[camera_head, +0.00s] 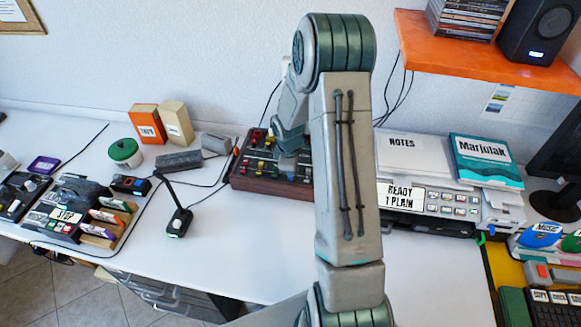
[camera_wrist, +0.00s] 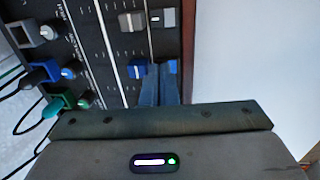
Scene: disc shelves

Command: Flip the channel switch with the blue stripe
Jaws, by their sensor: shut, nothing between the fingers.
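The mixer (camera_head: 272,187) is a dark panel with a reddish-brown front and coloured knobs, on the desk left of my arm. In the wrist view its black panel (camera_wrist: 98,50) fills the upper left. A small blue piece (camera_wrist: 173,66), apparently the blue-striped switch, shows by my fingertips and is partly hidden by them. A blue fader cap (camera_wrist: 136,69) is just left of the fingers. My gripper (camera_wrist: 160,70) is shut and empty, its tips over or at the blue piece; contact cannot be told. In the head view my arm hides part of the mixer.
A grey fader cap (camera_wrist: 131,21) and a switch with a pale stripe (camera_wrist: 163,17) are in the neighbouring row. A printer (camera_head: 430,195) stands right of the mixer, and a black antenna device (camera_head: 178,221) left. An orange shelf (camera_head: 480,60) hangs upper right.

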